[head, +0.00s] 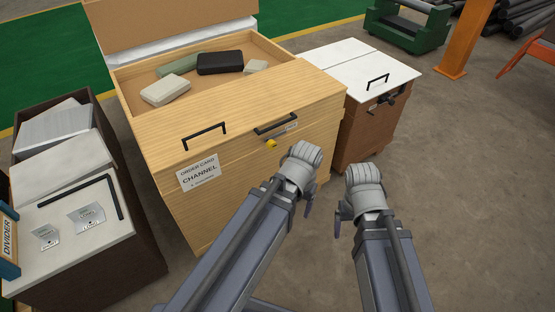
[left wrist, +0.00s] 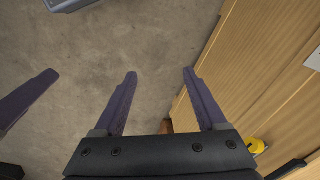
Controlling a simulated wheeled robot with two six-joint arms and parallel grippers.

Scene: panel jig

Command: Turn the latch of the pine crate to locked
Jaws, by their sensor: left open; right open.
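The pine crate (head: 240,120) stands in the middle of the head view, light wood with a printed card on its front. Its latch (head: 272,143) shows as a yellow knob with a short grey piece beside it, below a black bar handle. The yellow knob also shows at the lower right of the left wrist view (left wrist: 256,146). My left gripper (head: 288,196) is close to the crate's front, right of and below the knob; its fingers (left wrist: 160,95) are apart with only floor between them. My right gripper (head: 338,222) is open, farther right, clear of the crate; its fingers are partly hidden.
A brown crate with a white top (head: 350,62) stands right of the pine crate. A dark crate with a pale top (head: 75,240) is at the left. Several blocks lie in the pine crate's open top. An orange post (head: 466,40) stands at the back. Floor at the right is clear.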

